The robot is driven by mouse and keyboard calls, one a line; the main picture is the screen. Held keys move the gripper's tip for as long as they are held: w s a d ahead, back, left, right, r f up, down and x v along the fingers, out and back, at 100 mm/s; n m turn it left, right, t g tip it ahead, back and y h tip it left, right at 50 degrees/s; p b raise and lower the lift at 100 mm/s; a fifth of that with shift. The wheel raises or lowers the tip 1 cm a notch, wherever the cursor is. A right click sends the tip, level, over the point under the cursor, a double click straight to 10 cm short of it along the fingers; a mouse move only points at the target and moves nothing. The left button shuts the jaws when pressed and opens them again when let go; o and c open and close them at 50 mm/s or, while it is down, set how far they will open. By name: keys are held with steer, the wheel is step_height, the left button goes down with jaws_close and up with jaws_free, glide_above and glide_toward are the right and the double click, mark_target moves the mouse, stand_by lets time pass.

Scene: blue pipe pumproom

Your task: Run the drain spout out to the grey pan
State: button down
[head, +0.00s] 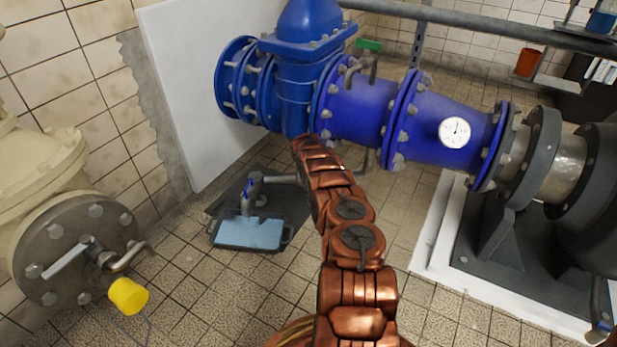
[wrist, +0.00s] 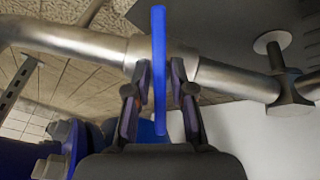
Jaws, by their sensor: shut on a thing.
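In the head view a steel drain spout (head: 280,179) runs from behind my copper arm to a downturned end with a small blue part (head: 248,190). Below that end stands the dark grey pan (head: 213,242), with a pale blue surface inside it. In the wrist view my gripper (wrist: 161,88) is shut on a thin blue tab (wrist: 160,40), which stands edge-on between the fingers. A steel pipe (wrist: 85,42) crosses behind the tab and fingers, with a joint at the right. The head view does not show my gripper; the arm hides it.
A large blue valve and pipe (head: 360,115) lie beyond my arm. A cream flange with a bent tap and yellow piece (head: 128,295) stands at left. A dark pump base (head: 520,245) is at right. Tiled floor lies open between.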

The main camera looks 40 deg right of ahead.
steer(key=c, duration=1.2)
jaws_free()
steer(key=shift+r, duration=0.15)
steer(key=shift+a+r, duration=0.1)
steer(key=shift+r, duration=0.35)
steer(key=shift+s+a+r, duration=0.2)
steer(key=shift+s+r, duration=0.05)
steer(key=shift+r, duration=0.15)
steer(key=v, duration=1)
steer(key=shift+f, duration=0.1)
